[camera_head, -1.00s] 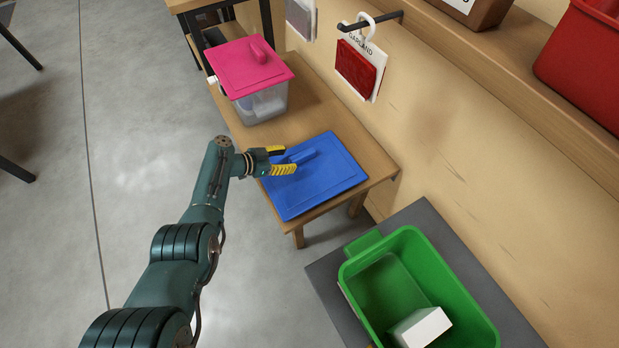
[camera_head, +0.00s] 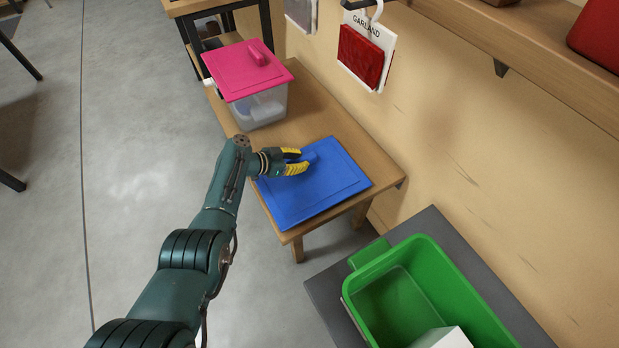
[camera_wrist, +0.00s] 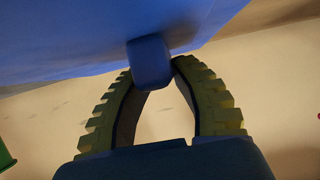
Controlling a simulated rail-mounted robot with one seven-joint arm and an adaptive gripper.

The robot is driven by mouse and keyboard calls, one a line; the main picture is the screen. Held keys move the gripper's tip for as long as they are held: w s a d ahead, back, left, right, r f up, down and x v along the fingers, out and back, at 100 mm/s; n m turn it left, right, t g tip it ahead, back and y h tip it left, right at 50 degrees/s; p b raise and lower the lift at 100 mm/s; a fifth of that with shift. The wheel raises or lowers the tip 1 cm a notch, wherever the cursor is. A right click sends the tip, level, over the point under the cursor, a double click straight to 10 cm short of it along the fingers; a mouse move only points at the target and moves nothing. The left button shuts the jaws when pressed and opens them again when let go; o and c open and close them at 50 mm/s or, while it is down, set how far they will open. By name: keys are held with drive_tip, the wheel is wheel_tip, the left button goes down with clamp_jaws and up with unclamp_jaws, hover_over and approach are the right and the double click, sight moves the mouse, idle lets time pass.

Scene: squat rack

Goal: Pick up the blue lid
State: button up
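The blue lid (camera_head: 318,198) lies flat at the near end of a small wooden table (camera_head: 330,112). Its raised blue handle (camera_head: 309,158) is near the lid's middle. My gripper (camera_head: 302,160), with yellow ridged fingers, reaches in from the left at the handle. In the wrist view the two fingertips (camera_wrist: 155,70) close in on both sides of the handle (camera_wrist: 149,62), and the blue lid (camera_wrist: 85,35) fills the upper left. I see no clear gap between lid and table.
A clear box with a pink lid (camera_head: 240,72) stands at the table's far end. A green bin (camera_head: 400,310) is on a dark surface at the lower right. A wall with a hanging red package (camera_head: 362,55) and a shelf (camera_head: 545,55) borders the right. Open floor lies left.

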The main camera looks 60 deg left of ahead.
clamp_jaws()
